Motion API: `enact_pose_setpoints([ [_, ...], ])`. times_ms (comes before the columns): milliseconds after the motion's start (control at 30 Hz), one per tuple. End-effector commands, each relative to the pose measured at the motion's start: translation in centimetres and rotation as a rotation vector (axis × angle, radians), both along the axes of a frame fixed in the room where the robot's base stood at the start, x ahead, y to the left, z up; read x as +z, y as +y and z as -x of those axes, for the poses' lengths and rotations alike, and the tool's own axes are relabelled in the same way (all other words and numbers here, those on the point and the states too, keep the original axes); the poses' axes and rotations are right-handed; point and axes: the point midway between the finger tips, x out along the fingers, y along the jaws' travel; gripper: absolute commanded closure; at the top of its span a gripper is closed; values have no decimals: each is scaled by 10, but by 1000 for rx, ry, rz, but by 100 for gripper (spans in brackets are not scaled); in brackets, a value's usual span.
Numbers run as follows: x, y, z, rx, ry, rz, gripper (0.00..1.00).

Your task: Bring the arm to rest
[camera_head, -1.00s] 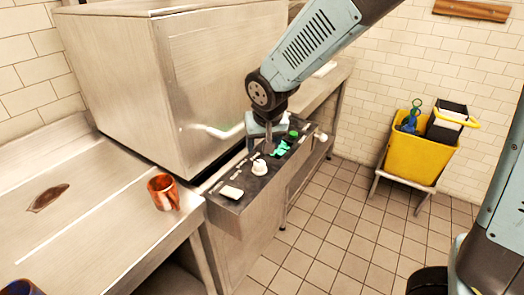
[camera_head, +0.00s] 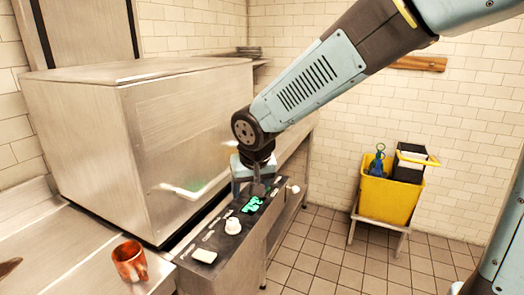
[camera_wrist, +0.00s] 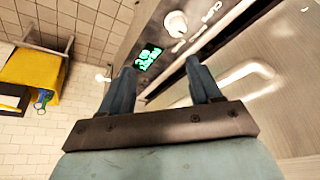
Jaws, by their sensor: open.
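My gripper (camera_head: 257,186) hangs at the end of my arm, over the far part of the dark control panel (camera_head: 218,238) on the steel machine's front. In the wrist view its two fingers (camera_wrist: 160,72) stand apart with nothing between them. The panel's green lit display (camera_head: 253,205) lies just in front of the gripper in the head view. It also shows between the fingertips in the wrist view (camera_wrist: 147,58). Whether the fingers touch the panel is not clear.
A steel hood-type machine (camera_head: 190,130) stands left of my arm. A copper mug (camera_head: 130,262) stands on the steel counter (camera_head: 75,270) at the lower left. A yellow mop bucket (camera_head: 388,198) on a stand is at the right. The tiled floor (camera_head: 320,250) between is clear.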

Motion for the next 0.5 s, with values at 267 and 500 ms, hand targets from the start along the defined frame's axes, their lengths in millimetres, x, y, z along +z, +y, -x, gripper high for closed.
enact_pose_setpoints([
  [267, 35, -86, -3, -88, 7, -34, 37],
  [500, 59, -150, 11, -150, -1, -53, 37],
])
